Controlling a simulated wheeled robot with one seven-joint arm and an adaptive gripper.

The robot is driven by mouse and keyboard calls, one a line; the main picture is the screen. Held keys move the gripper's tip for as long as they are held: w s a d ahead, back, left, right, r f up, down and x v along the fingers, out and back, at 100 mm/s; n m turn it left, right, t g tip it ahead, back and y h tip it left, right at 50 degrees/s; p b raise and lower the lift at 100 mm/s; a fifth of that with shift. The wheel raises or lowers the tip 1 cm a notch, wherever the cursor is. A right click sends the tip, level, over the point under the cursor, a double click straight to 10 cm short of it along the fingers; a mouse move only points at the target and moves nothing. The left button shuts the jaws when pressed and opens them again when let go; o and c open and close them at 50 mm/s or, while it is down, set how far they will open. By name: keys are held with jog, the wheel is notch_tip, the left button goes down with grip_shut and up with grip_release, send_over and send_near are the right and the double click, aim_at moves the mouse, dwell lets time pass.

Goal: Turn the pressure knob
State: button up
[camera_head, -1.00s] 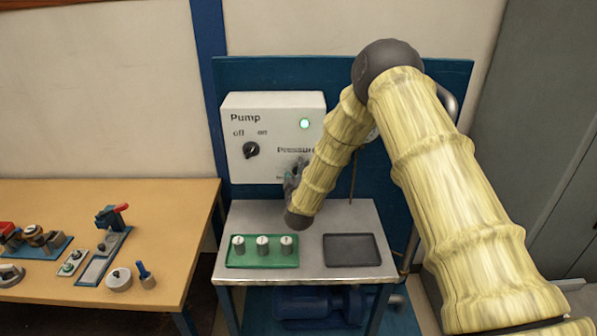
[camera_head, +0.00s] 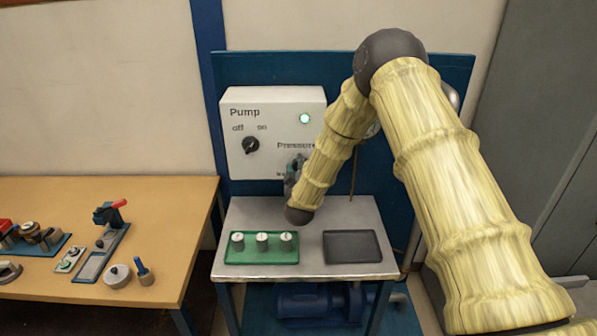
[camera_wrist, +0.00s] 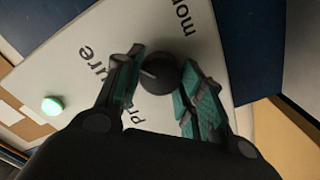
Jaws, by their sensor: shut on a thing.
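The pressure knob (camera_wrist: 158,74) is a dark round knob on the white pump panel (camera_head: 262,110), below the word "Pressure". In the wrist view it sits between the two teal-padded fingers of my gripper (camera_wrist: 158,88), which is shut on it. A light line shows on the knob's face. In the head view my gripper (camera_head: 292,172) is at the panel's lower right. The knob is mostly hidden there by the gripper and my arm.
The pump off/on knob (camera_head: 251,145) and a lit green lamp (camera_head: 305,118) are on the same panel. Below stand a green tray (camera_head: 262,256) with small metal cylinders and an empty dark tray (camera_head: 352,247) on a metal table. A wooden bench (camera_head: 60,205) with tools is at left.

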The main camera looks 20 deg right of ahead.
jog(key=o, duration=1)
jog(key=shift+s, duration=0.15)
jog(key=v, duration=1.2)
